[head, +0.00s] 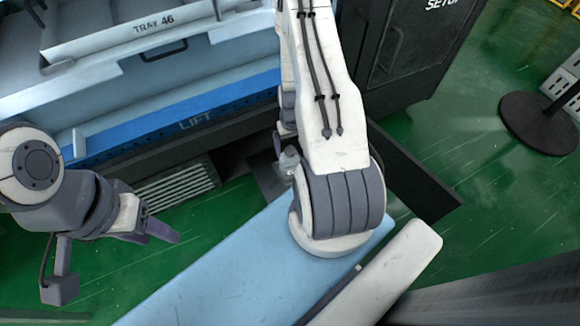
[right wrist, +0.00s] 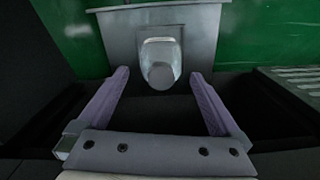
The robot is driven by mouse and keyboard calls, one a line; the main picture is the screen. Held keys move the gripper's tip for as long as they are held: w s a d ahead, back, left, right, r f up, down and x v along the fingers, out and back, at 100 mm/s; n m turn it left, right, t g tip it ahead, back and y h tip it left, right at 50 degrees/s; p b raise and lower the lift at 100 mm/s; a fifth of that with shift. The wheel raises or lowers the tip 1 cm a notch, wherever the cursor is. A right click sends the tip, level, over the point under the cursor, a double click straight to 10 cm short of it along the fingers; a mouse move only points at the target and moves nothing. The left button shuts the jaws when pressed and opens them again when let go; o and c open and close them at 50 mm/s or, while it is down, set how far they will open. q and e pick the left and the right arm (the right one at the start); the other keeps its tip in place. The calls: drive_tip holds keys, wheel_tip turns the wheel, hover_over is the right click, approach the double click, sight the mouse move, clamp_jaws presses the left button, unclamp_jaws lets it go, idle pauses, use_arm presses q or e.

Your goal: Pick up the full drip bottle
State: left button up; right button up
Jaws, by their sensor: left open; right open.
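A clear, greyish bottle (right wrist: 160,52) with a rounded grey end towards the camera shows in the right wrist view, against a grey plate (right wrist: 117,32). I cannot tell how full it is. My right gripper (right wrist: 159,76) is open, its purple fingers on either side of the view with the bottle between their tips in the picture; I see no contact. In the head view my right arm largely hides this gripper and the bottle. My left gripper (head: 162,234) is at the left of the head view, over the green floor, open and away from the bottle.
A dark cabinet (head: 415,45) stands at the top right. A round black base (head: 535,122) is further right. Green floor (head: 475,190) is open between.

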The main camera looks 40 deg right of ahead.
sight(290, 156)
drive_tip(key=f+b, duration=0.1)
drive_tip(key=f, duration=0.1)
drive_tip(key=f+b, duration=0.1)
drive_tip(key=f, duration=0.1)
drive_tip(key=f+b, duration=0.1)
drive_tip(key=f, duration=0.1)
drive_tip(key=shift+w, duration=0.4)
drive_tip(key=shift+f+b, duration=0.55)
drive_tip(key=shift+b, duration=0.2)
drive_tip(key=shift+r, duration=0.15)
clamp_jaws()
